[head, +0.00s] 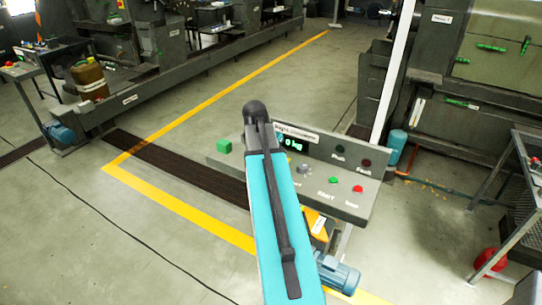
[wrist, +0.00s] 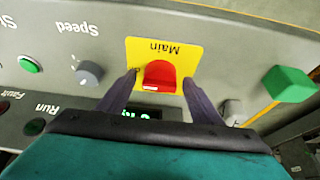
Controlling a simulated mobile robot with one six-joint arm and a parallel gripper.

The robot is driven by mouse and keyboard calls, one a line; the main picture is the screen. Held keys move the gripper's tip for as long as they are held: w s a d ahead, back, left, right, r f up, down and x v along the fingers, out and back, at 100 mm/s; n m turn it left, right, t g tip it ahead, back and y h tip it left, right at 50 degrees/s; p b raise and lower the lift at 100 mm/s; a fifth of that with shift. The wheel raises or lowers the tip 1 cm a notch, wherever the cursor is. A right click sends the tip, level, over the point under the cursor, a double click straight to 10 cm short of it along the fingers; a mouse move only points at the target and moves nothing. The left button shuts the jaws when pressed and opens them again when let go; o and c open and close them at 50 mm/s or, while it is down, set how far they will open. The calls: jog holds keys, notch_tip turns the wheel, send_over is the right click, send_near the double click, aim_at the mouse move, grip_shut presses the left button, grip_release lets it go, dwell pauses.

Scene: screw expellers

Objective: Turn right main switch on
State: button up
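In the wrist view, the red main switch (wrist: 160,73) sits on a yellow plate (wrist: 136,50) marked "Main", which appears upside down. My gripper (wrist: 160,80) is open, with one dark finger on each side of the red knob. Small gaps seem to show between the fingers and the knob; I cannot tell whether either one touches. In the head view, my arm covers the switch and the gripper. The grey control panel (head: 350,207) shows on both sides of the arm.
A grey speed knob (wrist: 89,73) and a green button (wrist: 30,64) lie left of the switch in the wrist view. A green block (wrist: 290,84) projects at the right. In the head view, a red button (head: 357,189) and a display (head: 293,144) show on the panel.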

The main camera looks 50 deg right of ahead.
jog(key=shift+r, duration=0.1)
dwell(0.3)
jog(key=b+v, duration=0.3)
jog(key=v, duration=1)
jog(key=shift+a+r, duration=0.2)
jog(key=shift+a, duration=0.05)
dwell(0.7)
